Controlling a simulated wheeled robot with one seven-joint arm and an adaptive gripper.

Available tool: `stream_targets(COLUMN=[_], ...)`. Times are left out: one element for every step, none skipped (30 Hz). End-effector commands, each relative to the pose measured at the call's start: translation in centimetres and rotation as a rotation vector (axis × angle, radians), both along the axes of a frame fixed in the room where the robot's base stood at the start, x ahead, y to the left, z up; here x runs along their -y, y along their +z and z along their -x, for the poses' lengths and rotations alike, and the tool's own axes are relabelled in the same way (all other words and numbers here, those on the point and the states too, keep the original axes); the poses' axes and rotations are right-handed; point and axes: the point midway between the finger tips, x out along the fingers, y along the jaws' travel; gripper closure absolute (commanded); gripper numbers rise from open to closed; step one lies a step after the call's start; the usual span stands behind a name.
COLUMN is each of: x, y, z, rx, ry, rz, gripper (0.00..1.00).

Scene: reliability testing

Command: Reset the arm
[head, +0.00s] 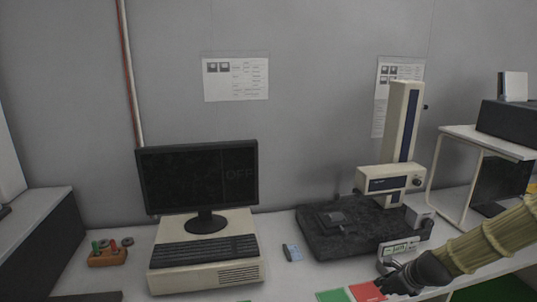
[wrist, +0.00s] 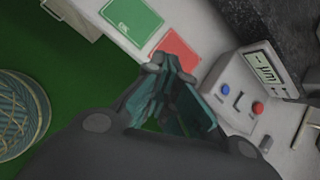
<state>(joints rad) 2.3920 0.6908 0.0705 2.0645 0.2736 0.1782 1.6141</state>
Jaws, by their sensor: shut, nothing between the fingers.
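My arm comes in from the lower right of the head view, in a ribbed tan sleeve. My gripper (head: 388,287) is at the table's front edge, just in front of a grey control box (head: 398,252) with a display. In the wrist view my gripper (wrist: 172,75) has its teal-lined fingers drawn together with nothing held. The control box (wrist: 245,95) with a blue and a red button is to its right. A red card (wrist: 178,50) and a green card (wrist: 133,18) lie beyond the fingertips.
A measuring stand (head: 402,130) on a dark stone base (head: 350,228) stands behind the gripper. A monitor (head: 198,177) sits on a beige computer at left. A white side shelf (head: 487,140) is at right. A patterned basket-like object (wrist: 20,115) shows over green floor.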

Motion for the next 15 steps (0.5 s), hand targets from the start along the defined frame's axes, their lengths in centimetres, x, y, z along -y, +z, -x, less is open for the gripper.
stream_targets(x=[-0.4, -0.6, -0.9, -1.2, -1.5, -1.9, -2.2, -2.6, -3.1, -3.5, -3.9, -4.5, -4.9, -5.3, -5.8], y=[-1.0, -1.6, -2.3, -3.0, -3.7, -4.6, -5.4, -6.3, -7.5, -8.5, -9.5, -10.8, -11.8, -12.7, -13.9], z=[0.7, 1.2, 1.7, 2.2, 2.8, 3.5, 4.2, 5.0, 6.2, 7.1, 8.2, 9.6, 10.7, 11.9, 13.4], rx=[-0.009, -0.013, -0.016, -0.02, -0.026, -0.032, -0.036, -0.044, -0.052, -0.058, -0.066, -0.076, -0.082, -0.088, -0.095], ry=[0.038, 0.062, 0.097, 0.128, 0.161, 0.208, 0.247, 0.292, 0.36, 0.415, 0.474, 0.556, 0.619, 0.685, 0.77], rz=[0.032, 0.054, 0.084, 0.108, 0.132, 0.168, 0.196, 0.228, 0.272, 0.307, 0.343, 0.389, 0.425, 0.456, 0.498], gripper=[1.0, 1.0, 1.0, 1.0, 1.0, 1.0, 1.0, 1.0, 1.0, 1.0, 1.0, 1.0, 1.0, 1.0, 1.0])
